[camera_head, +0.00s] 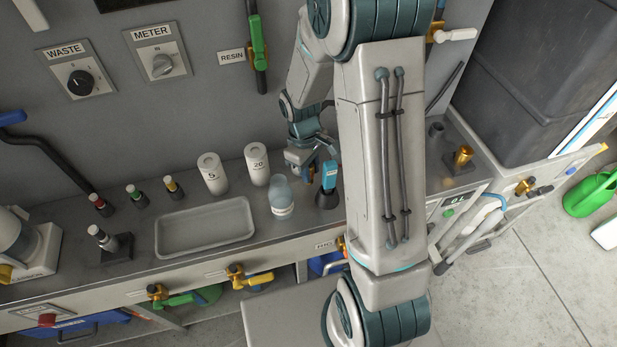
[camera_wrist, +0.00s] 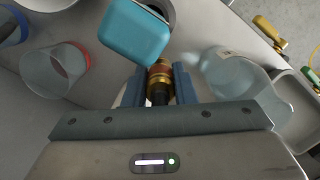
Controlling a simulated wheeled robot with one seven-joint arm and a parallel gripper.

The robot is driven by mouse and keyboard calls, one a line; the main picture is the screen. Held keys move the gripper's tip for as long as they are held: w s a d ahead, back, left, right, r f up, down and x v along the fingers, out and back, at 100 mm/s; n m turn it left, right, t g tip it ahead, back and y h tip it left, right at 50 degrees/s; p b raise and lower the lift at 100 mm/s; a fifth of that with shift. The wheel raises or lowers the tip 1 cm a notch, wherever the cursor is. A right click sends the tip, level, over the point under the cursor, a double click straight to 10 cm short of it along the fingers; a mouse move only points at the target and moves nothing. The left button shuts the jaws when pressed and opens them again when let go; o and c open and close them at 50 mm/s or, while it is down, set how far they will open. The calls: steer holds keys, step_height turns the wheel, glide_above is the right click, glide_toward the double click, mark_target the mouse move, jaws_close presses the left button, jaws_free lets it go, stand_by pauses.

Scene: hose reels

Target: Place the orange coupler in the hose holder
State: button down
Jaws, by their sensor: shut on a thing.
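My gripper (camera_wrist: 158,88) is shut on the orange coupler (camera_wrist: 159,73), a small brass piece with an orange band and a dark lower part. It is between the two blue fingers in the wrist view. In the head view my gripper (camera_head: 303,163) is above the bench, behind the teal-handled tool (camera_head: 330,173). The tool's teal block (camera_wrist: 137,32) is close to the coupler in the wrist view. I cannot tell which fitting is the hose holder; my arm hides part of the bench.
A translucent bottle (camera_head: 282,197) stands close left of the gripper, with white cylinders (camera_head: 257,164) behind. A metal tray (camera_head: 205,226) lies further left. A red-rimmed clear cup (camera_wrist: 55,70) is on the other side. A brass fitting (camera_head: 463,156) stands at the bench's right end.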

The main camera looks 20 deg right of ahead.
steer(key=shift+f, duration=2)
steer(key=shift+f, duration=0.2)
steer(key=c, duration=1.2)
jaws_free()
steer(key=shift+r, duration=0.1)
